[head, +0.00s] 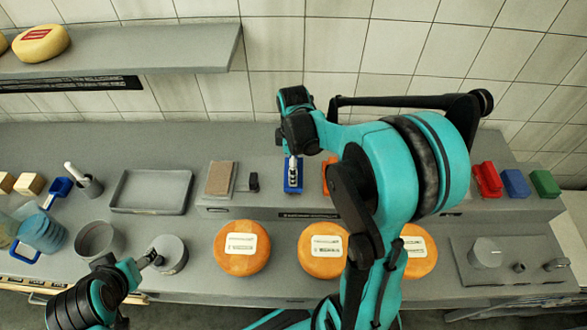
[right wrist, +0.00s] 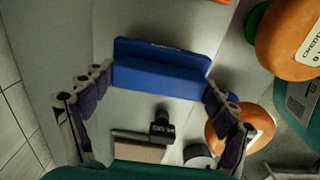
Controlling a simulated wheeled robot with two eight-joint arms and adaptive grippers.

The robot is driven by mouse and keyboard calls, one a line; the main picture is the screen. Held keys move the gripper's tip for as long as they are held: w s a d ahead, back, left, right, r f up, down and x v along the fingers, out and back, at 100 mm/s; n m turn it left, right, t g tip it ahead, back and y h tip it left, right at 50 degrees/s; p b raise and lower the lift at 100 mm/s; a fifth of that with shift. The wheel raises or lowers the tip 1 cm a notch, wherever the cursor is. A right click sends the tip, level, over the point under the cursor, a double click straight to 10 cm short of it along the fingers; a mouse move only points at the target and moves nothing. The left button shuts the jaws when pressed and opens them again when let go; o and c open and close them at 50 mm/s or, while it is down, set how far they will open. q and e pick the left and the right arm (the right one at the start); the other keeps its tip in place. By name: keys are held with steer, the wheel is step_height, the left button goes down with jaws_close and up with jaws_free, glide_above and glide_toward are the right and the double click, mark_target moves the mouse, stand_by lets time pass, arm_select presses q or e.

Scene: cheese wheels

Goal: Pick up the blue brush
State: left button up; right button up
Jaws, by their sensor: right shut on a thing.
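The blue brush (head: 293,187) is at the back shelf, below my right gripper (head: 292,162) in the head view. In the right wrist view the blue brush (right wrist: 160,80) lies between the two fingers of my right gripper (right wrist: 158,88), which is shut on it. I cannot tell whether the brush touches the shelf. My left gripper (head: 150,259) is at the lower left, close to a round grey pot (head: 170,253); its fingers are too small to read. My right arm hides part of the shelf to the right of the brush.
A brown-topped block (head: 220,178) and a small black item (head: 254,182) stand left of the brush. Orange cheese wheels (head: 242,248) line the front. Red (head: 487,179), blue (head: 515,183) and green (head: 545,184) items sit at right. A grey tray (head: 152,207) is at left.

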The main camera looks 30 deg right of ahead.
steer(key=r, duration=0.3)
steer(key=shift+s+d+r+p, duration=0.2)
steer(key=shift+s+p, duration=0.15)
steer(key=shift+s, duration=0.05)
steer(key=s+d+r+p, duration=0.1)
steer(key=s+d+r, duration=0.4)
steer(key=s, duration=0.4)
steer(key=shift+s+r+p, duration=0.3)
steer(key=shift+r+p, duration=0.05)
steer(key=shift+r, duration=0.25)
steer(key=o, duration=0.6)
steer(key=shift+c, duration=0.9)
